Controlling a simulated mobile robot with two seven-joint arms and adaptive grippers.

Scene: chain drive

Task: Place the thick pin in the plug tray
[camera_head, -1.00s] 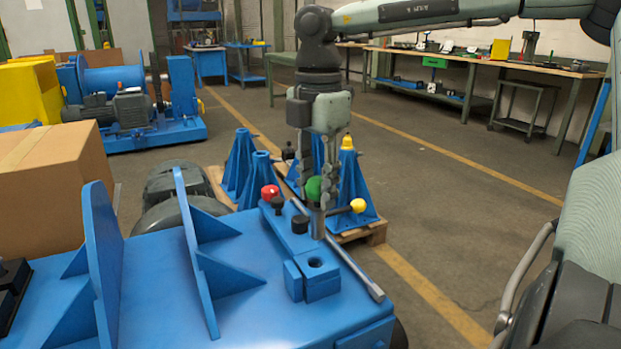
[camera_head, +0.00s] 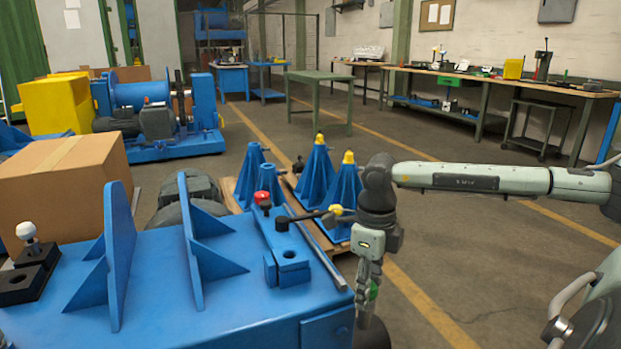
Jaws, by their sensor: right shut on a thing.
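My right gripper (camera_head: 368,295) points down at the right end of the blue machine frame (camera_head: 250,305). It is shut on the thick pin, whose green head (camera_head: 373,291) shows between the fingers; its lower part is hard to make out. A blue block with a round hole (camera_head: 289,256) sits on the frame, left of the gripper and apart from it. Black stepped blocks (camera_head: 35,262) at the far left carry a white-knobbed pin (camera_head: 27,232); I cannot tell whether they are the plug tray. My left gripper is not in view.
Two upright blue plates (camera_head: 117,250) stand on the frame. A red knob (camera_head: 262,197), a lever with a yellow knob (camera_head: 335,210) and a long rod (camera_head: 322,262) lie near the block. A cardboard box (camera_head: 60,185) and blue stands (camera_head: 318,172) are behind.

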